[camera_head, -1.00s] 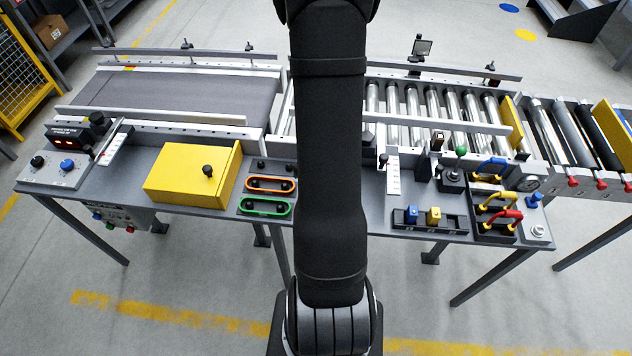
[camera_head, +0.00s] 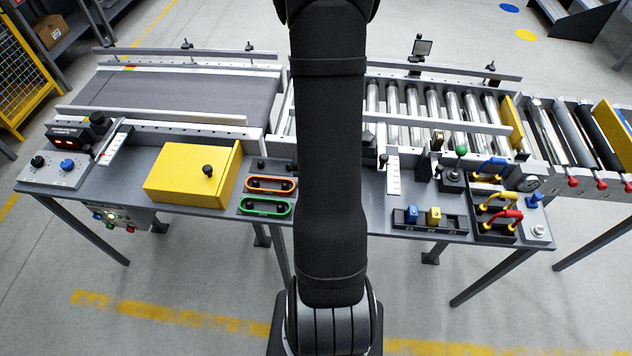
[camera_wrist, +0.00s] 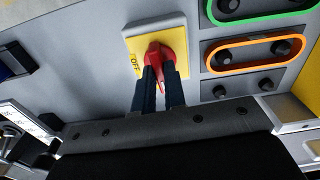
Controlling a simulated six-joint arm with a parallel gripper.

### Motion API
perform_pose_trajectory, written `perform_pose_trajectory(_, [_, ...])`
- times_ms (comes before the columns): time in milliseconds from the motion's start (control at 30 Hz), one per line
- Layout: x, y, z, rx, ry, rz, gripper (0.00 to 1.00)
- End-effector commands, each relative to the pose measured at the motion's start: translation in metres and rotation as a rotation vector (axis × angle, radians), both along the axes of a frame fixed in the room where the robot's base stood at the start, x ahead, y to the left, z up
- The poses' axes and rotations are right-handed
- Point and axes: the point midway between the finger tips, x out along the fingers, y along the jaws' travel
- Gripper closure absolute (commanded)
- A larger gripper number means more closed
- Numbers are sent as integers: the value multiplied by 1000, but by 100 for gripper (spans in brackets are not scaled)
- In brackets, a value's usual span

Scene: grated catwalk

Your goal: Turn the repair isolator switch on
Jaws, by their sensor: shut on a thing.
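The repair isolator switch is a red rotary handle (camera_wrist: 158,53) on a square yellow plate (camera_wrist: 176,27) in the wrist view. The word OFF (camera_wrist: 136,64) is readable at the plate's left side. My gripper (camera_wrist: 160,74) has one dark finger on each side of the red handle and is shut on it. The fingers hide the near part of the handle and plate, so I cannot tell its exact setting. In the head view my arm covers the switch and gripper.
The bench holds a yellow box (camera_head: 190,172), a blue and yellow block rack (camera_head: 430,228) and colored handles (camera_head: 503,200). A lamp panel (camera_head: 122,219) hangs below the bench's left end.

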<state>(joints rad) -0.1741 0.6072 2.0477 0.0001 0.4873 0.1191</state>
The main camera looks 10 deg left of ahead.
Motion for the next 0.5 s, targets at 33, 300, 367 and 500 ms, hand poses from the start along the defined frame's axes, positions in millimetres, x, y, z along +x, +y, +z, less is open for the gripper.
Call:
perform_pose_trajectory(33, [1, 0, 0, 1, -3, -17, 100])
perform_pose_trajectory(300, [1, 0, 0, 1, -4, -67, 100])
perform_pose_trajectory(367, [1, 0, 0, 1, -4, -71, 100])
perform_pose_trajectory(500, [1, 0, 0, 1, -4, -72, 100])
